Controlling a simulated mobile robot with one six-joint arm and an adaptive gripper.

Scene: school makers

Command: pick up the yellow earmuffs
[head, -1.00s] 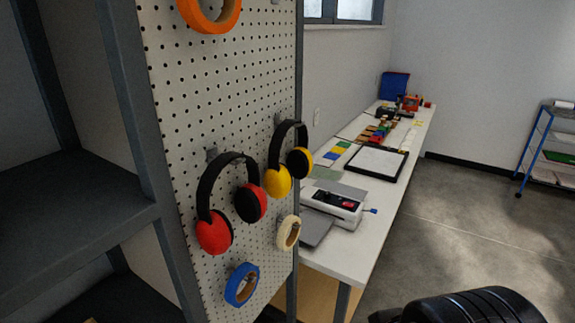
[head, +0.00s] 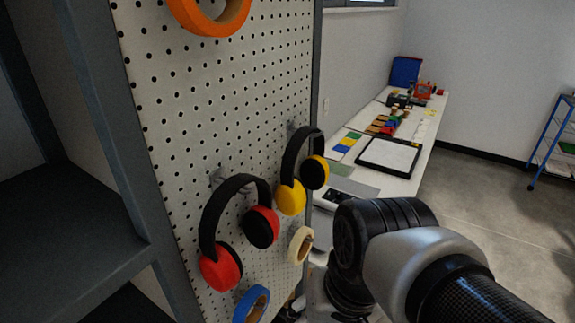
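The yellow earmuffs (head: 291,197) hang from a hook on the right part of the pegboard in the head view. They have a black headband at the top and two yellow cups with black pads. My arm reaches in from the lower right, and one of its joints is right of and below the earmuffs, in front of the table. My gripper cannot be made out clearly; dark parts low in the picture, below the cream tape, may belong to my arm. Nothing is seen touching the earmuffs.
Red earmuffs (head: 221,268) hang just left of the yellow ones. Cream tape (head: 300,244) hangs below, blue tape (head: 251,305) lower left, orange tape (head: 209,14) above. The pegboard (head: 200,120) adjoins a dark shelf (head: 70,220). A long white table (head: 405,186) with craft items stands behind.

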